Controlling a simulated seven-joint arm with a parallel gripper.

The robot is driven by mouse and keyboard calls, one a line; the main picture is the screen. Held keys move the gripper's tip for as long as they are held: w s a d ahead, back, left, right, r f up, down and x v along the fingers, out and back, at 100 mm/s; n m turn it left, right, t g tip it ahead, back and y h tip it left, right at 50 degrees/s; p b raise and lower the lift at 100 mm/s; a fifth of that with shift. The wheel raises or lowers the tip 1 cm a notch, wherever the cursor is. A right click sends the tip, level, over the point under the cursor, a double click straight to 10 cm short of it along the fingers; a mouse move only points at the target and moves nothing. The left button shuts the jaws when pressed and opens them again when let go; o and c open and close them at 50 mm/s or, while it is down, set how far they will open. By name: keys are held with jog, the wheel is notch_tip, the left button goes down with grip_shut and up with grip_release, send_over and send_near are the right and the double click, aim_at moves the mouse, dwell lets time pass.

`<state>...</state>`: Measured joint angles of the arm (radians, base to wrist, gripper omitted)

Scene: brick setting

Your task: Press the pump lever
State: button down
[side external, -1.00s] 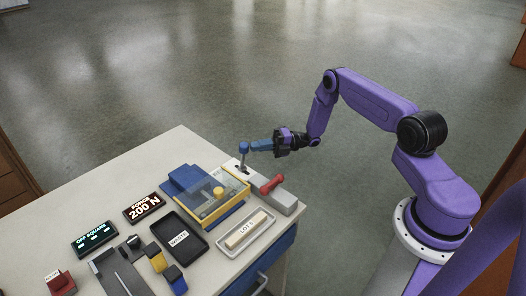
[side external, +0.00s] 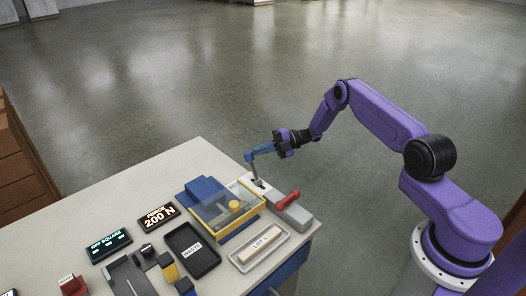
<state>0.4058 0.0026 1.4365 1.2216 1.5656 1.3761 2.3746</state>
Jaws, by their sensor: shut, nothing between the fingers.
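The pump unit is a grey block (side external: 296,214) at the far right corner of the table. A grey lever (side external: 255,172) with a blue knob (side external: 249,156) stands at its far end and leans to the left. A red handle (side external: 287,200) lies on the block nearer the camera; no label shows which one is the pump lever. Whether the fingertips touch the knob I cannot tell.
A press with a yellow frame and clear cover (side external: 225,208) stands close left of the lever. In front are a black waste tray (side external: 210,262) and a pale tray (side external: 238,262) with a "LOT 5" bar. A display (side external: 158,217) reads "FORCE 200 N". The table's far left is clear.

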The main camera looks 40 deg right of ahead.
dwell(0.6)
jog(key=s+a+r+v, duration=0.1)
jog(key=s+v, duration=0.1)
jog(key=v, duration=1)
jog(key=shift+s+d+r, duration=0.15)
jog(key=shift+d+r, duration=0.05)
jog(key=shift+r, duration=0.2)
